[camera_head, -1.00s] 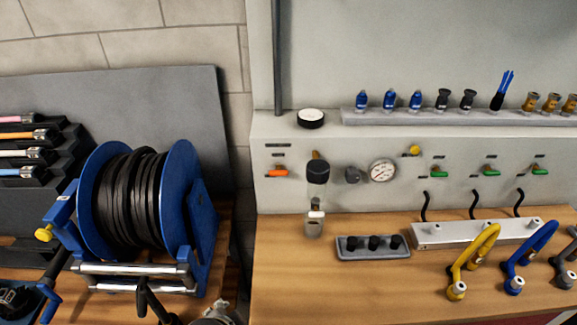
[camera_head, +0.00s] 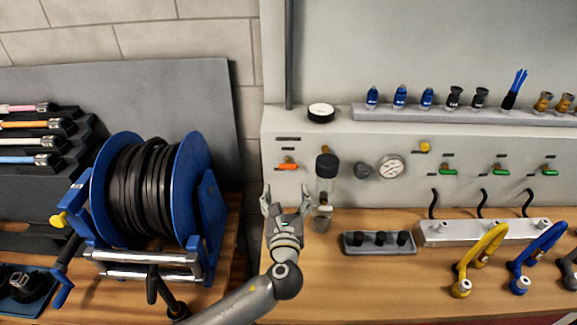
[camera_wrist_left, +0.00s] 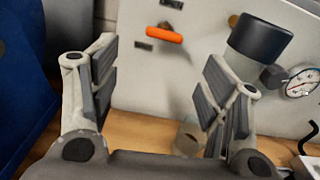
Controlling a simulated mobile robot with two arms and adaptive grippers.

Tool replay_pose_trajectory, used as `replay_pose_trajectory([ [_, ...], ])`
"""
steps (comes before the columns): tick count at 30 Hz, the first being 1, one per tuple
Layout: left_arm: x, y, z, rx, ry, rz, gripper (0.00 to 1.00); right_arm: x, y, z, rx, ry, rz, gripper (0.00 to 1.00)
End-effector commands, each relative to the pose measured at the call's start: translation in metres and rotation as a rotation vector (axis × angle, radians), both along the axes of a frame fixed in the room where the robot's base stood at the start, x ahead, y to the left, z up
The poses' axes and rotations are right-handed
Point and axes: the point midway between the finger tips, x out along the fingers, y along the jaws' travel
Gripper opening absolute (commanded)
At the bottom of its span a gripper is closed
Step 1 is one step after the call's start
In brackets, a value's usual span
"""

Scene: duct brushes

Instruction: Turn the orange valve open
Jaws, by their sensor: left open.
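The orange valve (camera_head: 287,166) is a small lever on the pale panel, at the panel's left end. Its handle lies roughly level, and it also shows in the left wrist view (camera_wrist_left: 165,34), beyond the space between my fingers. My left gripper (camera_head: 284,192) is open and empty, below the valve and in front of the panel, with its fingers pointing up toward it. In the left wrist view my two fingers (camera_wrist_left: 158,80) stand wide apart, touching nothing that I can see. My right gripper is not in view.
A black-capped clear cylinder (camera_head: 326,187) stands close right of my left gripper. A gauge (camera_head: 391,167) and several green valves are farther right. A blue hose reel (camera_head: 150,200) stands at left. A grey tray (camera_head: 379,245) with black knobs sits on the wooden bench.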

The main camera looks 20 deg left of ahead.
Motion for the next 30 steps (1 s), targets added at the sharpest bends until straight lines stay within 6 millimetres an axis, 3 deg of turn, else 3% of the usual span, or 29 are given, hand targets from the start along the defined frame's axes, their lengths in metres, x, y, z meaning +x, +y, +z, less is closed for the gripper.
replay_pose_trajectory([
  [8, 0.023, 0.003, 0.007, 0.064, -0.009, -0.01, 0.7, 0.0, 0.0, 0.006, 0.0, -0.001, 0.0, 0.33],
  [21, 0.089, 0.022, 0.006, 0.058, -0.006, -0.01, 0.7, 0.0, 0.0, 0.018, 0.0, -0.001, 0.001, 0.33],
  [30, 0.107, 0.027, 0.004, 0.057, -0.006, -0.011, 0.7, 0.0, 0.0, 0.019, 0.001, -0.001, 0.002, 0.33],
])
